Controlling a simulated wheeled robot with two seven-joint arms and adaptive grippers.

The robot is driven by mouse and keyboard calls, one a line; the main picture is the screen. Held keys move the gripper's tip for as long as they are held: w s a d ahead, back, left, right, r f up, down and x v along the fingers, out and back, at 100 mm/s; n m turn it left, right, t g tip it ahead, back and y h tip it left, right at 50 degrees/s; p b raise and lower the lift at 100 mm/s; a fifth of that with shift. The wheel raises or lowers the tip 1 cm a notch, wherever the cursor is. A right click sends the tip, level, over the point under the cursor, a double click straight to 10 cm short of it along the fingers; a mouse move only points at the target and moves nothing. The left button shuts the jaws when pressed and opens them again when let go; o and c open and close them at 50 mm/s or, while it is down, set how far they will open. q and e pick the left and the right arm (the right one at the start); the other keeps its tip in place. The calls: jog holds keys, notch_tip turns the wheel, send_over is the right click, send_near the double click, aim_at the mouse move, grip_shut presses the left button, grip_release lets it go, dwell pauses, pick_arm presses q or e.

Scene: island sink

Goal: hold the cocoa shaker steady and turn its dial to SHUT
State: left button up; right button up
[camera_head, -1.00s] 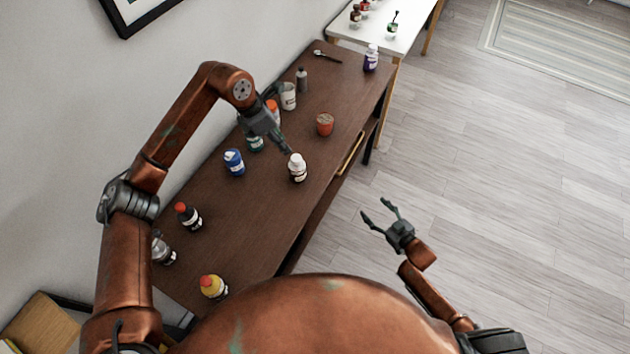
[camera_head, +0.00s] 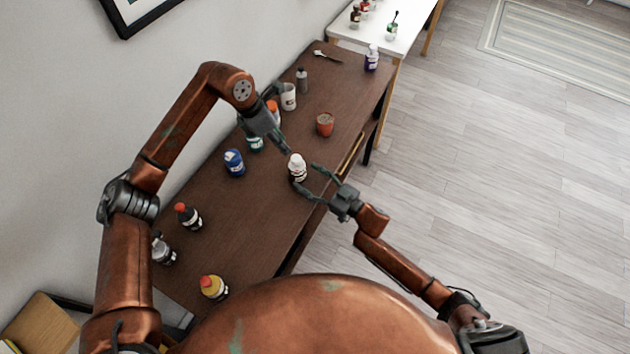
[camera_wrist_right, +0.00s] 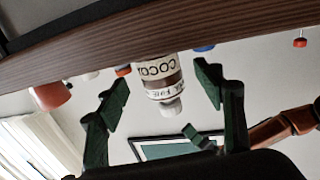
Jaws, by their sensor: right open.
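The cocoa shaker (camera_head: 297,168) is a white-capped bottle with a brown and white label, upright on the brown table (camera_head: 240,215). In the right wrist view, where the scene is upside down, the shaker (camera_wrist_right: 160,75) reads COCOA and lies between the fingers. My right gripper (camera_head: 306,177) is open, its fingers spread either side of the shaker from the table's front edge, with gaps showing. My left gripper (camera_head: 288,150) is just behind and above the shaker's cap; its jaw opening is unclear. The dial's setting is too small to read.
Red-capped (camera_head: 188,215) and yellow (camera_head: 213,287) bottles stand nearer on the table, with several containers behind.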

aim_at(296, 170)
jog(key=shift+x, duration=2.65)
jog(key=shift+c, duration=0.3)
jog(key=c, duration=1.3)
